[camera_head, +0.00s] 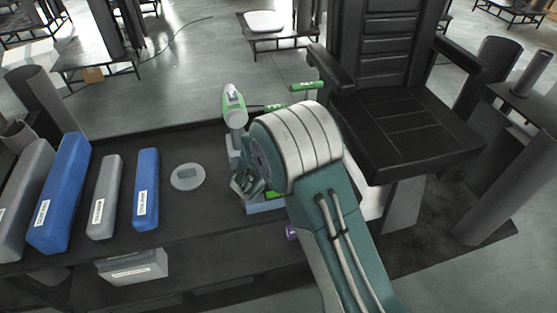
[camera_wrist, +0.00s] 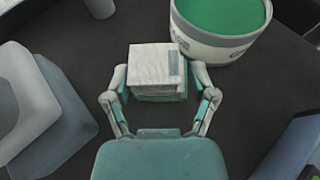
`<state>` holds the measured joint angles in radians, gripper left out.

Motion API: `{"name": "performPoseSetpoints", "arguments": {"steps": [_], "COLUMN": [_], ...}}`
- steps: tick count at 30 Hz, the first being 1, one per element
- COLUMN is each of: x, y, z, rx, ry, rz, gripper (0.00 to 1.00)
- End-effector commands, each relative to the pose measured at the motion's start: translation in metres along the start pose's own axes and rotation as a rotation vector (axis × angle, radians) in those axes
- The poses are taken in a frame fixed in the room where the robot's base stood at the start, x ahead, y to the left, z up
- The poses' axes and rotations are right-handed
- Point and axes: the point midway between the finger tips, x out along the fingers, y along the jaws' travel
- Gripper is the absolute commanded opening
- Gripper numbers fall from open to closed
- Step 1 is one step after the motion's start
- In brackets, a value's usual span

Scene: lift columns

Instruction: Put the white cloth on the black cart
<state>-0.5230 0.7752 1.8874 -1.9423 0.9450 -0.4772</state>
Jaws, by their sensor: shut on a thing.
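My gripper (camera_wrist: 158,78) has its two fingers on opposite sides of a small white block-shaped thing (camera_wrist: 152,58), which looks like the folded white cloth, with a grey strip on top and green at its lower edge. In the head view my gripper (camera_head: 246,183) is partly hidden by my arm, and the cloth cannot be made out there. It is over or on a black two-level surface (camera_head: 205,205), which may be the black cart. I cannot tell whether the cloth touches the surface.
Blue bolsters (camera_head: 62,190) and grey ones (camera_head: 105,195) lie at left. A flat grey disc (camera_head: 187,177) is beside my gripper. A white-and-green tub (camera_wrist: 222,28) stands close behind the held thing. A black chair (camera_head: 405,125) is at right. Bare surface shows between disc and bolsters.

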Motion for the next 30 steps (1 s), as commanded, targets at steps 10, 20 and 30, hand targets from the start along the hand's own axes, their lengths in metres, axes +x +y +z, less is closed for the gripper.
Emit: {"name": "performPoseSetpoints", "arguments": {"steps": [10,20,30], "x": [0.0045,0.0054,-0.0021], "y": [0.0013,0.0003,0.0019], "z": [-0.0142,-0.0149,-0.013], "rx": [-0.001,0.0,-0.001], "ry": [-0.002,-0.001,-0.002], "rz": [0.001,0.001,0.003], "gripper": [0.29,1.0,1.0]}}
